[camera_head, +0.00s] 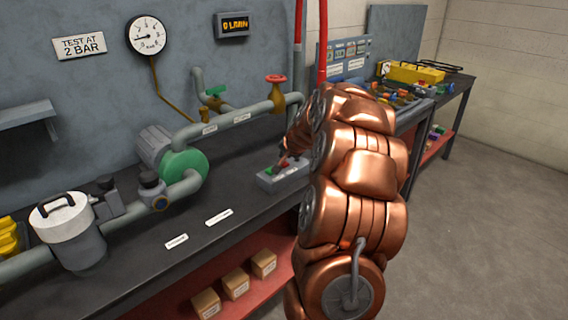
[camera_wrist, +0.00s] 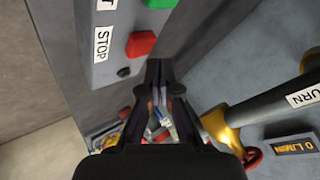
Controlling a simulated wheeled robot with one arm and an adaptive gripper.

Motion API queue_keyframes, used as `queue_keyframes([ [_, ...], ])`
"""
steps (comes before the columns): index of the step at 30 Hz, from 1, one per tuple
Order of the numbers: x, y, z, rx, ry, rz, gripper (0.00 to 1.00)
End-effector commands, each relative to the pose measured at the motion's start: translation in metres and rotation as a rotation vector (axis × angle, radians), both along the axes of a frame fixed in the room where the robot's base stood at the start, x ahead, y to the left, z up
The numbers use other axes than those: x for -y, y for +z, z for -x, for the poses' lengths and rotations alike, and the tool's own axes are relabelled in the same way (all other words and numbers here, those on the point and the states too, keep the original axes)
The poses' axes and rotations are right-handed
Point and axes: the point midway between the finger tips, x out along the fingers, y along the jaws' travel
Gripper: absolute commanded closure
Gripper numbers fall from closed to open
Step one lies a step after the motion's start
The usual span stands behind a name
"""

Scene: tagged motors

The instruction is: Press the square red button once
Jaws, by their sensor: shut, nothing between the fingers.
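The red button (camera_wrist: 140,43) sits on a grey control box (camera_wrist: 98,68), beside a label reading STOP (camera_wrist: 102,43), in the wrist view. A green button (camera_wrist: 160,4) is farther along the same box. In the head view the box (camera_head: 266,183) lies on the bench, with the green button (camera_head: 272,171) showing and the red one partly hidden by my gripper. My gripper (camera_wrist: 159,64) is shut and empty. Its tips appear close beside the red button in the wrist view; I cannot tell whether they touch it.
Pipes with a red valve wheel (camera_head: 276,79) and a green pump (camera_head: 184,164) stand behind and left of the box. A display (camera_head: 235,24) reads 0 L/MIN. A gauge (camera_head: 147,35) hangs on the wall. The bench front has flat labels (camera_head: 219,217).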

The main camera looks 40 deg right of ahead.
Motion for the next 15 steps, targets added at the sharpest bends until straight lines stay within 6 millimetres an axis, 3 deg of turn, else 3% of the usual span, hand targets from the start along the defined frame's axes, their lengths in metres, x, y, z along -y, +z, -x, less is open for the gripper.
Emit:
queue_keyframes([
  [15, 0.0, 0.038, 0.0, 0.001, 0.0, 0.002, 1.0],
])
